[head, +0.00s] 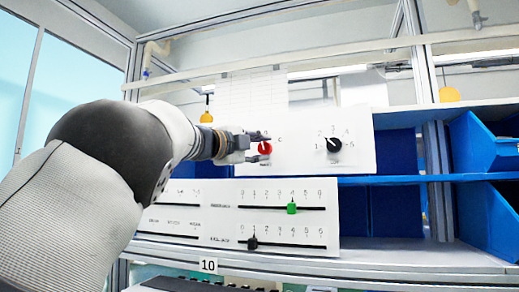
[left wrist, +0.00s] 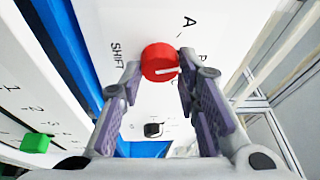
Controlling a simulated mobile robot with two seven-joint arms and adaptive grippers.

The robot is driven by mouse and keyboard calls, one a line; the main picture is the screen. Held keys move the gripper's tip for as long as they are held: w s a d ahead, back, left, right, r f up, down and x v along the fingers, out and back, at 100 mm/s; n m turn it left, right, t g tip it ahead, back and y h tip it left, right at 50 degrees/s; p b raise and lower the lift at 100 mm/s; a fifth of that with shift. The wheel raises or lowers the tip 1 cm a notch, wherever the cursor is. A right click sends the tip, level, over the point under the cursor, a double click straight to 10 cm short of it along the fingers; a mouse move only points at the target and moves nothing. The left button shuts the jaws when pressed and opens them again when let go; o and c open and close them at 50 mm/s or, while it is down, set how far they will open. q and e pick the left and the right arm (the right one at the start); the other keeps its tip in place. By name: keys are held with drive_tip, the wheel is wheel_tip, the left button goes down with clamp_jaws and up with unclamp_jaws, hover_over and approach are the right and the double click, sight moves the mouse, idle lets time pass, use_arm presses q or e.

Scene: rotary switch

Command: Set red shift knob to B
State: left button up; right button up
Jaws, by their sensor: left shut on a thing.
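The red shift knob (head: 265,148) is on the upper white panel (head: 300,160). My left gripper (head: 262,146) reaches it from the left in the head view and partly covers it. In the left wrist view the red knob (left wrist: 158,58) sits between the fingertips of my left gripper (left wrist: 160,68), which is shut on it. Its white pointer mark points right in that view, roughly towards a letter partly hidden by a finger, seemingly B. The letter A and the word SHIFT are readable there. My right gripper is not in view.
A black rotary knob (head: 333,145) with numbers is to the right on the same panel. Below is a slider panel (head: 270,222) with a green slider (head: 291,208) and a black slider (head: 252,242). Blue bins (head: 485,140) stand at the right.

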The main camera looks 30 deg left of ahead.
use_arm(q)
drive_tip(key=shift+r+m+g, duration=0.1)
drive_tip(key=shift+m+g, duration=0.3)
drive_tip(key=shift+m, duration=1.1)
drive_tip(key=o, duration=1.2)
drive_tip(key=shift+c, duration=0.2)
drive_tip(key=s+a, duration=0.1)
drive_tip(key=s, duration=1.1)
drive_tip(key=shift+a, duration=0.15)
